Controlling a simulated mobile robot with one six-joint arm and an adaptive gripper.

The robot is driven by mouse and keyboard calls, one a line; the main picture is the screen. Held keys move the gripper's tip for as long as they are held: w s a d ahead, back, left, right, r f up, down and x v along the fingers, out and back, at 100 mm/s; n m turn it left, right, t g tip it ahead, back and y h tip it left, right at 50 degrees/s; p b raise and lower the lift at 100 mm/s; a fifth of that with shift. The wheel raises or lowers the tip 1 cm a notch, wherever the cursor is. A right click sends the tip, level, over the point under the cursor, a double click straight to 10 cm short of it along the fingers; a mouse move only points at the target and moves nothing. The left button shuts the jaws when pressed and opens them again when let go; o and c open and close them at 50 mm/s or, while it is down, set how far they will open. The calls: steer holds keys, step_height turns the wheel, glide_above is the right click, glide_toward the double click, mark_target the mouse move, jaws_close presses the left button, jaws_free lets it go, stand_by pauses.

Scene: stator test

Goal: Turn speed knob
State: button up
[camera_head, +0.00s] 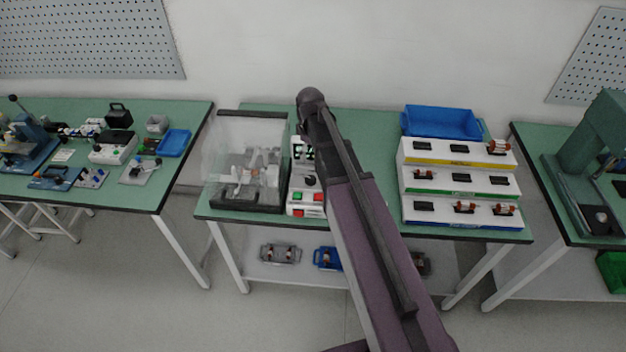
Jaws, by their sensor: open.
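The white control box (296,170) stands on the middle table, just right of the clear-walled test enclosure (225,150). A small dark round shape (310,180) on its face looks like the speed knob, but it is too small to read its setting. Below it are a green button (296,196) and red buttons (318,197). My arm crosses in front of the table and covers the box's right side. I cannot make out my gripper; no fingertips show clearly.
On the right of the table are a tiered rack (408,179) holding small parts and a blue bin (440,122). Several fixtures sit on the lower shelf (300,277). Other benches stand left (185,190) and right (545,215), with floor gaps between.

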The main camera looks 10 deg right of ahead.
mark_target(311, 179)
steer(key=shift+f+b, duration=5.9)
steer(key=shift+f, duration=0.25)
